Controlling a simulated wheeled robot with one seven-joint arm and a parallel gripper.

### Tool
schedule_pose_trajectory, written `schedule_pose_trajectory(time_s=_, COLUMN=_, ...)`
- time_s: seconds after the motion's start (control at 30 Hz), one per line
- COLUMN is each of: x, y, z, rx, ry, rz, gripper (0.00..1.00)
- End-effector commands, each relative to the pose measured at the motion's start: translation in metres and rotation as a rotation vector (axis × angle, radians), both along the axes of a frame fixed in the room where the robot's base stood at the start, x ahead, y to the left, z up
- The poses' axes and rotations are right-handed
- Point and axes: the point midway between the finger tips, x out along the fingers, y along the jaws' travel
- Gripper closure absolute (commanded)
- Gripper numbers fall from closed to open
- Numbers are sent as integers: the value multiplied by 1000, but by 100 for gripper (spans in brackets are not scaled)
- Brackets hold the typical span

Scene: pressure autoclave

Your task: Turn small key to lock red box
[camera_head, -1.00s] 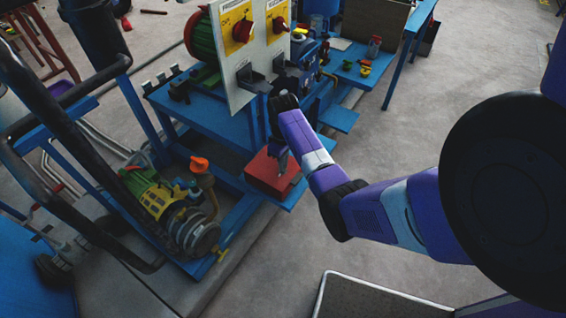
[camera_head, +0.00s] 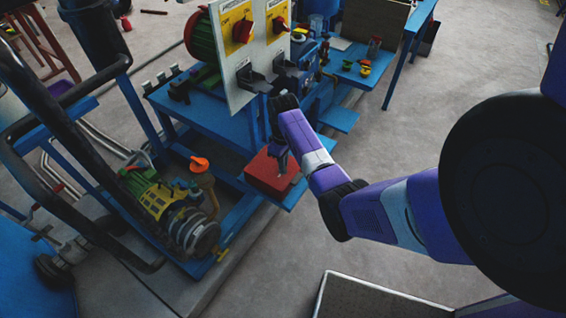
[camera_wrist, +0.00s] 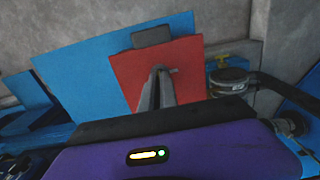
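The red box (camera_head: 266,175) sits on a low blue shelf beside the machine bench. In the wrist view its red face (camera_wrist: 190,60) fills the middle. My gripper (camera_wrist: 160,70) reaches down over the box, its two grey fingertips close together at the face. A small light piece (camera_wrist: 174,70), which looks like the small key, sticks out to the right at the fingertips. The fingers hide most of it, so its turn angle cannot be told. In the head view my gripper (camera_head: 282,163) is over the right part of the box.
A white panel with red rotary switches (camera_head: 242,30) stands above the box on the blue bench. A green and yellow pump (camera_head: 165,200) is to the lower left. A dark block (camera_wrist: 152,36) lies at the box's far edge. Open floor lies to the right.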

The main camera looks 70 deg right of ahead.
Motion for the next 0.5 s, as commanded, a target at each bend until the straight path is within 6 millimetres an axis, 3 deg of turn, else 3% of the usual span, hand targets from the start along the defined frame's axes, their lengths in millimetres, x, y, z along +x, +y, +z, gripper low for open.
schedule_pose_trajectory(time_s=0.5, x=1, y=1, z=1, rx=1, ry=0, rz=-34, gripper=100)
